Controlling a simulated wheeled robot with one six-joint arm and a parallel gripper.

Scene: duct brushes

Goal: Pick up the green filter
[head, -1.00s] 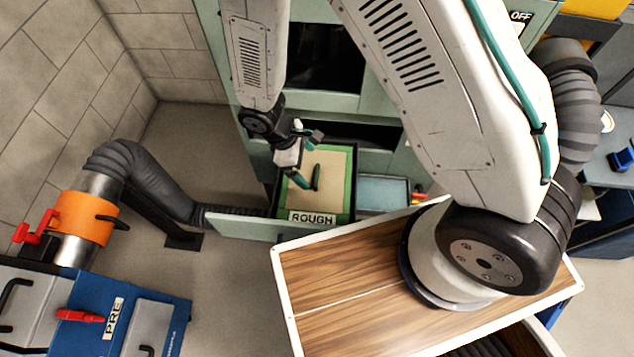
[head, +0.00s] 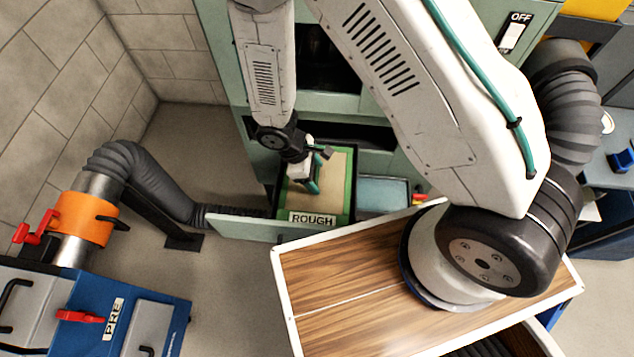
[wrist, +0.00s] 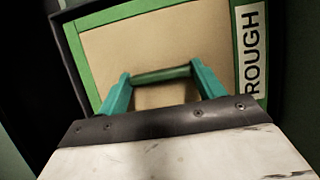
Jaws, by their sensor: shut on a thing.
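The green filter (head: 340,168) lies flat in an open drawer, with a green frame, a tan face and a "ROUGH" label at its front edge. It also shows in the wrist view (wrist: 215,42), the label on the right. My gripper (head: 312,187) is over the middle of the filter. In the wrist view my gripper (wrist: 160,80) has its two teal fingers at the ends of a green bar handle (wrist: 160,75) on the filter's face, shut on it. The filter still sits within the drawer's outline.
The drawer front (head: 240,226) stands out from the green cabinet. A grey hose and orange-collared duct (head: 82,218) stand at left. A wood-topped surface (head: 340,290) is in front.

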